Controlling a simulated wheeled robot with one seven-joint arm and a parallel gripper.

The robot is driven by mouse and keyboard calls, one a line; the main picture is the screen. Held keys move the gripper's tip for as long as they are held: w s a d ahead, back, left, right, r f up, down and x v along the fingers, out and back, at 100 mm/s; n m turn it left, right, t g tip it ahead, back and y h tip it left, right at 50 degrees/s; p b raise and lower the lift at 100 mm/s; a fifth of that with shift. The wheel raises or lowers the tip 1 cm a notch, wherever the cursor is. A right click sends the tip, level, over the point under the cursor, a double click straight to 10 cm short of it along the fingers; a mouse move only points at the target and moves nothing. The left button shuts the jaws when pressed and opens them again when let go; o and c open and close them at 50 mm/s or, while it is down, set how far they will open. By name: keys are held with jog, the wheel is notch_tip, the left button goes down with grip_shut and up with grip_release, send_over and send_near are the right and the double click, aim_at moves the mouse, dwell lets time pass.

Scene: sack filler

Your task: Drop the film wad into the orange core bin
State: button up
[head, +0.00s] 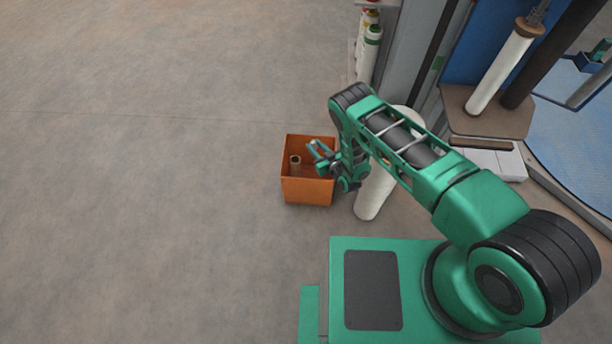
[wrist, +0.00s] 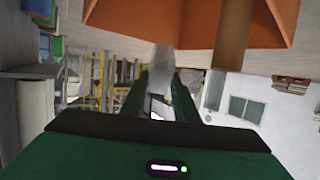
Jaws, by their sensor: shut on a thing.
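The orange core bin (head: 308,192) stands on the floor, open at the top. My gripper (head: 318,152) overlaps the right part of the bin's opening in the head view. In the wrist view, my gripper (wrist: 160,82) is shut on the film wad (wrist: 162,57), a pale, whitish, translucent piece between the fingertips. The bin (wrist: 145,15) also shows at the top of the wrist view, beyond the wad. The height of the gripper over the bin is hard to tell.
A brown cardboard core (head: 295,162) stands inside the bin; it also shows in the wrist view (wrist: 233,35). A white roll (head: 373,193) stands upright right of the bin, partly behind my arm. Machine columns and a blue panel are at upper right. The floor on the left is clear.

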jog(key=o, duration=1.1)
jog(key=v, duration=1)
jog(key=shift+s+d+r, duration=0.15)
jog(key=shift+s+d, duration=0.1)
